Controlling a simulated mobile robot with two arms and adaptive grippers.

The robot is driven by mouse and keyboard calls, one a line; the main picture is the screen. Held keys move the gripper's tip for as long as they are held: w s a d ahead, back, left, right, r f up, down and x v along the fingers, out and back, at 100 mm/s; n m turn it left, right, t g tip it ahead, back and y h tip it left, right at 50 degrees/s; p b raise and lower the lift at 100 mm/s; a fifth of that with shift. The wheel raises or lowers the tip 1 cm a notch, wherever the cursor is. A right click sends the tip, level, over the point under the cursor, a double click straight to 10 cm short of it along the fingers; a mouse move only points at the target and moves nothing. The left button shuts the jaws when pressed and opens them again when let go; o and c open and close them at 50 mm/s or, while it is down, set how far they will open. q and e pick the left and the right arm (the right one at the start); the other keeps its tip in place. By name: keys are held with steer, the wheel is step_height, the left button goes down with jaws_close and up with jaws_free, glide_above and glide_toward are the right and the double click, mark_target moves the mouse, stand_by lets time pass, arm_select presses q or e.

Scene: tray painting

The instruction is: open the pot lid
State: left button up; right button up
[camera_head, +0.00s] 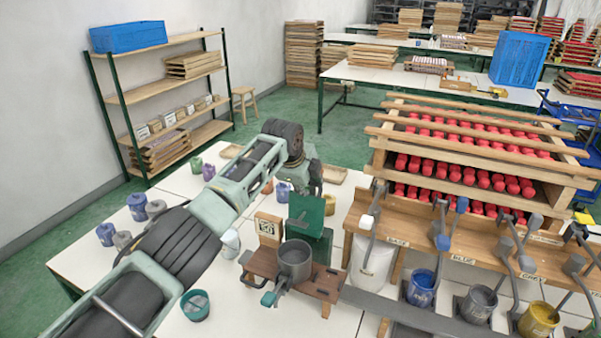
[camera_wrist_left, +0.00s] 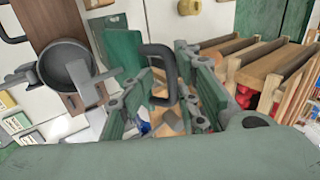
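A grey metal pot (camera_head: 295,258) stands on a small wooden stand, its round mouth uncovered. It also shows in the left wrist view (camera_wrist_left: 68,68). A green plate-like lid (camera_head: 306,213) stands raised behind the pot, and in the left wrist view the green part (camera_wrist_left: 125,50) carries a dark looped handle (camera_wrist_left: 158,70). My left gripper (camera_wrist_left: 165,105) is open, with the handle in front of and between its spread fingers. I cannot tell whether a finger touches it. In the head view the left gripper (camera_head: 314,178) is just above the lid, its fingertips partly hidden. My right gripper is not in view.
The wooden stand (camera_head: 262,262) sits on the white table. Several cups and small pots stand left of it, including a teal cup (camera_head: 195,305). A wooden rack with red items (camera_head: 480,165) and a row of paint pots (camera_head: 420,288) crowd the right.

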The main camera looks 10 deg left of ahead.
arm_select(q)
steer(key=v, duration=1.1)
steer(key=shift+s+r, duration=0.2)
steer(key=shift+r, duration=0.1)
steer(key=shift+a, duration=0.1)
